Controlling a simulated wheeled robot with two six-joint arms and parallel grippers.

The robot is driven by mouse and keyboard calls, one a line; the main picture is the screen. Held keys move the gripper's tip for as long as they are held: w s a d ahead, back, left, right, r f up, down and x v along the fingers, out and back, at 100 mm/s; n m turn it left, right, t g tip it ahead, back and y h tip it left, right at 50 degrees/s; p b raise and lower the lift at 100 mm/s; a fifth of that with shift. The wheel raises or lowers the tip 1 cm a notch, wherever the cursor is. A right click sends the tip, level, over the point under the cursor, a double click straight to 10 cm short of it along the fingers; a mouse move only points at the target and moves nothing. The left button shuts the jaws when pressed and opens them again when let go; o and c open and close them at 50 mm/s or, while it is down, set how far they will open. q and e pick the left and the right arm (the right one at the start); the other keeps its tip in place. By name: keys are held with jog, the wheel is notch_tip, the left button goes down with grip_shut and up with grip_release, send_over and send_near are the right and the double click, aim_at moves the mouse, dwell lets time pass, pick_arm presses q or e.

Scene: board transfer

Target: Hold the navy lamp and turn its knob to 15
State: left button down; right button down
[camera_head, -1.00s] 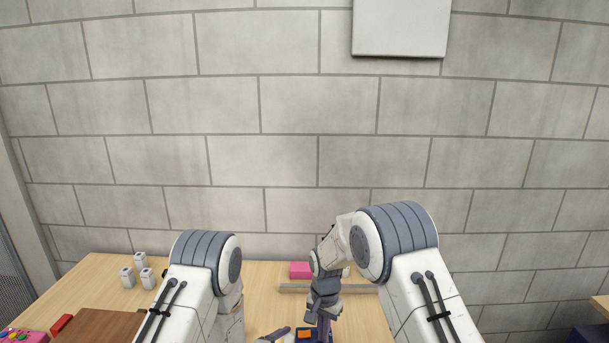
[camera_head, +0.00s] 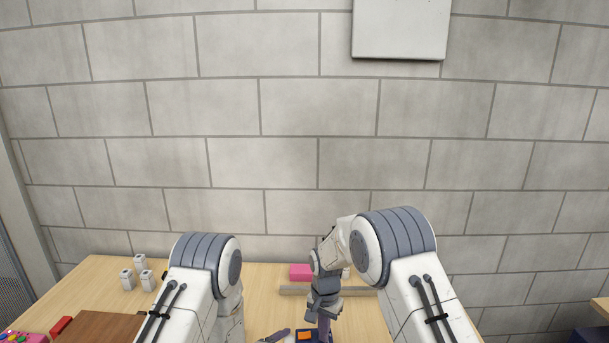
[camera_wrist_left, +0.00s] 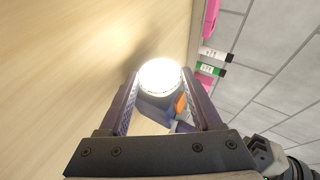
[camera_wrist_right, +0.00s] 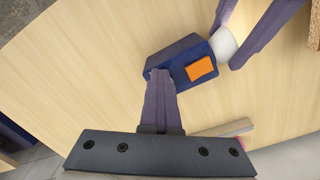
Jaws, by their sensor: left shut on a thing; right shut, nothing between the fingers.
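The navy lamp (camera_head: 304,336) with an orange patch is at the bottom edge of the head view, partly cut off. In the right wrist view its navy body (camera_wrist_right: 182,58) shows beside a white round part. My left gripper (camera_wrist_left: 160,90) is shut on the lamp, with its fingers on both sides of the glowing round head. My right gripper (camera_wrist_right: 155,74) is shut and empty, its fingertips close to the navy body's edge; touching or not is unclear. The right gripper (camera_head: 324,325) also shows above the lamp in the head view. The knob and its setting cannot be made out.
Several white blocks (camera_head: 128,280), a red block (camera_head: 61,325) and a brown board (camera_head: 100,327) are on the left. Table between the left blocks and my left arm is partly free.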

jog(key=shift+w+a, duration=0.2)
jog(key=shift+w, duration=0.15)
jog(key=shift+w+a+r, duration=0.1)
jog(key=shift+w+a, duration=0.15)
jog(key=shift+a, duration=0.1)
jog(key=shift+s+a, duration=0.1)
dwell(0.5)
jog(key=shift+s+a, duration=0.15)
jog(key=shift+a, duration=0.1)
jog(key=shift+s+r, duration=0.1)
jog(key=shift+r, duration=2.85)
jog(key=shift+d, duration=0.1)
